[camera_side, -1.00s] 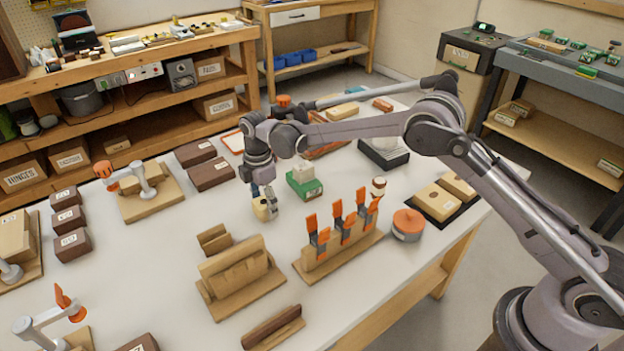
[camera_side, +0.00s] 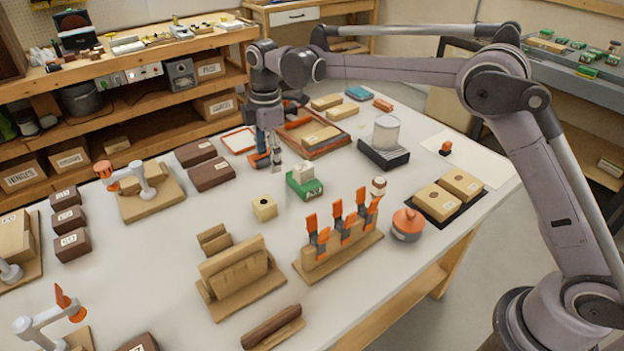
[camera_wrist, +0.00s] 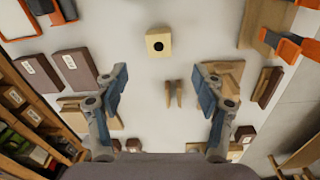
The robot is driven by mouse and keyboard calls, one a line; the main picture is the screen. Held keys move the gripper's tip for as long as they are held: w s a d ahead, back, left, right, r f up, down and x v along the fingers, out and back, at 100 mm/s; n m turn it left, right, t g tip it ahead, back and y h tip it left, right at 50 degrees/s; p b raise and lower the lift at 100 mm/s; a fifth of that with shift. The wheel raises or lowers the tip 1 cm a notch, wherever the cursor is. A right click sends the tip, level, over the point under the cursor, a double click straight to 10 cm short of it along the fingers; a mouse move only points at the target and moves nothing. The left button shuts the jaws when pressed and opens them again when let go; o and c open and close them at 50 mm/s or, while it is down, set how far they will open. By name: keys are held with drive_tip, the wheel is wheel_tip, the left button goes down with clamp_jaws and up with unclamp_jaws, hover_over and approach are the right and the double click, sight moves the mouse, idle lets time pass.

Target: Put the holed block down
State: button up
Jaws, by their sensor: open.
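The holed block (camera_side: 264,208) is a small pale wooden cube with a dark round hole in its top. It sits upright on the white table, left of the green-and-white block. In the wrist view the block (camera_wrist: 158,43) lies beyond my fingertips, with bare table around it. My gripper (camera_side: 276,165) is above and behind the block in the side view, apart from it.
A green block with a white top (camera_side: 304,183) stands right of the holed block. A wooden rack with orange clamps (camera_side: 338,245) and a slotted wooden stand (camera_side: 240,277) are in front. Brown boxes (camera_side: 211,174) lie to the left. White table around the block is clear.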

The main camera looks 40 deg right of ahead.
drive_tip(key=s+d+r+m+t, duration=0.3)
drive_tip(key=s+d+r+m, duration=0.6)
drive_tip(key=s, duration=0.4)
drive_tip(key=s+d+f+m+t, duration=0.1)
drive_tip(key=s+d+f+m, duration=0.1)
drive_tip(key=s, duration=0.6)
drive_tip(key=s+d+f+m+t, duration=0.2)
drive_tip(key=s+d+m, duration=0.3)
drive_tip(key=s, duration=0.3)
drive_tip(key=shift+s+f+t, duration=0.25)
drive_tip(key=shift+f+t, duration=0.05)
drive_tip(key=shift+f, duration=0.5)
